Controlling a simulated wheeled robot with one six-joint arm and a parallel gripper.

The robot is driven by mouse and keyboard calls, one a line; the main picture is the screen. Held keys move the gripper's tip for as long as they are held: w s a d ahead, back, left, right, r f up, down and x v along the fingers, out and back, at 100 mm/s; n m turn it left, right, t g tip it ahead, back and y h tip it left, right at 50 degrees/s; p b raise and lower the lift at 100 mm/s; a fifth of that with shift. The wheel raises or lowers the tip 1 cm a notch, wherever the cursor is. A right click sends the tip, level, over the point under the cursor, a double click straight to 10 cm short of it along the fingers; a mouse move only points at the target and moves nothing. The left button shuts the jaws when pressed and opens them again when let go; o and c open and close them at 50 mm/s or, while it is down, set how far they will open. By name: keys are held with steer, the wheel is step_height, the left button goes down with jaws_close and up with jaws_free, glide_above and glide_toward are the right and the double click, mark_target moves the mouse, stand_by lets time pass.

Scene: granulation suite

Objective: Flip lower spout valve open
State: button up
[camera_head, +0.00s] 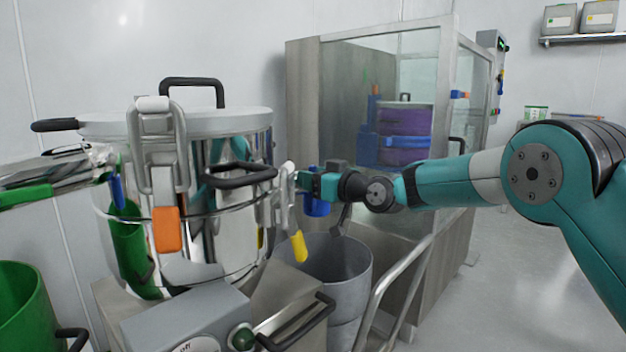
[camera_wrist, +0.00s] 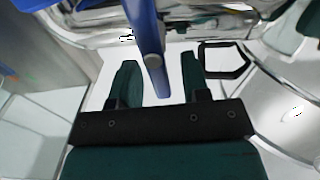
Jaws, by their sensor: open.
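A polished steel vessel (camera_head: 225,185) with clamps and a lid stands at left in the head view. My gripper (camera_head: 302,180) is at its right side, beside a blue handle (camera_head: 317,206). In the wrist view a blue lever (camera_wrist: 146,35) reaches between the two teal fingers of my gripper (camera_wrist: 160,62). The fingers are apart, with clear space on both sides of the lever. The lever looks like a valve handle, but its valve body is hidden and I cannot tell whether it touches a finger.
A clamp with a yellow tip (camera_head: 299,247) hangs close below my gripper. A grey bin (camera_head: 335,265) stands below, with a metal rail (camera_head: 385,290) to its right. A glass-fronted cabinet (camera_head: 385,60) stands behind. Open floor (camera_head: 490,285) lies at right.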

mark_target(293, 189)
steer(key=shift+w+a, duration=0.1)
steer(key=shift+a, duration=0.05)
jaws_close()
steer(key=shift+f+n+b, duration=0.1)
steer(key=shift+n+b, duration=0.2)
steer(key=shift+b, duration=0.05)
steer(key=shift+s+a+f+n+b, duration=0.35)
steer(key=shift+f+n+b, duration=0.1)
steer(key=shift+n+b, duration=2.35)
steer(key=shift+s+a+f+n+b, duration=0.2)
steer(key=shift+s+f+n+b, duration=0.25)
steer(key=shift+n+b, duration=2.35)
steer(key=shift+s+a+f+n+b, duration=0.3)
steer(key=shift+f+n+b, duration=0.15)
steer(key=shift+n+b, duration=2.35)
steer(key=shift+n, duration=0.4)
